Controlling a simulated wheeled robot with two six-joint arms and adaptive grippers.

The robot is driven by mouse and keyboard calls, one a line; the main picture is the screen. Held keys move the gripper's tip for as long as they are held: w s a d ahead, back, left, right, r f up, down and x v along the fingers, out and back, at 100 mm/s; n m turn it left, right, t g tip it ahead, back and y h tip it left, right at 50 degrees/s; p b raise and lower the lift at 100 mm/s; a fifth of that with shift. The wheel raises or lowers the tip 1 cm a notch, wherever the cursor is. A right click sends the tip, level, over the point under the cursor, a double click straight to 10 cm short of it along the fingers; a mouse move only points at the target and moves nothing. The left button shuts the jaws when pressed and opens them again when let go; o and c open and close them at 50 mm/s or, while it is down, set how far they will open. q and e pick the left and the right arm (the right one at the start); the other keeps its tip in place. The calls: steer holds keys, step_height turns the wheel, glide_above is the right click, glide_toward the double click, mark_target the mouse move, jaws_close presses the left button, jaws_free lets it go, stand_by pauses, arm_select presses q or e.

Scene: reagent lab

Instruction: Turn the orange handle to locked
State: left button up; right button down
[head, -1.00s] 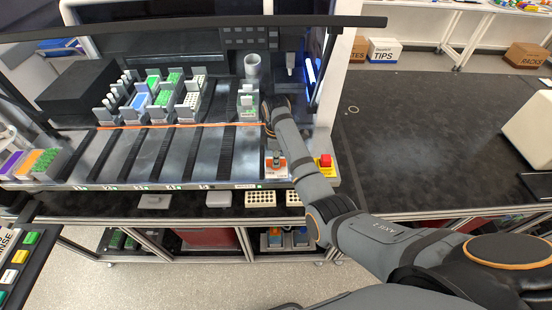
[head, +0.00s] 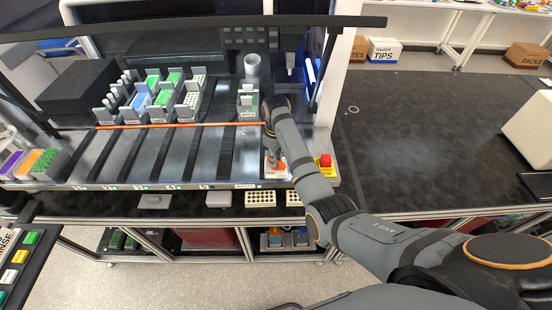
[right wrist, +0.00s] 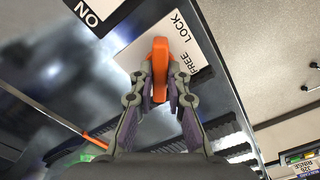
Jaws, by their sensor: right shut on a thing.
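The orange handle (right wrist: 160,68) stands out from a white plate (right wrist: 178,48) printed LOCK and FREE in the right wrist view. My right gripper (right wrist: 160,82) is shut on it, one finger on each side. The handle's far end lies left of the LOCK print, with FREE to its right. In the head view, the white plate (head: 268,168) is at the front right of the machine deck, partly hidden by my right arm, so the handle's exact angle is unclear there. My left gripper is not in view.
A red stop button (head: 326,160) sits just right of the plate. A thin orange bar (head: 180,125) crosses the deck. Racks of tubes (head: 160,95) stand behind it. The black bench (head: 430,130) to the right is mostly clear.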

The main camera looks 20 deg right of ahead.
steer(key=m, duration=0.5)
steer(key=shift+m, duration=0.3)
steer(key=m, duration=0.4)
steer(key=shift+m, duration=0.4)
steer(key=c, duration=1.3)
jaws_free()
step_height(320, 180, up, 8)
steer(key=shift+f, duration=0.25)
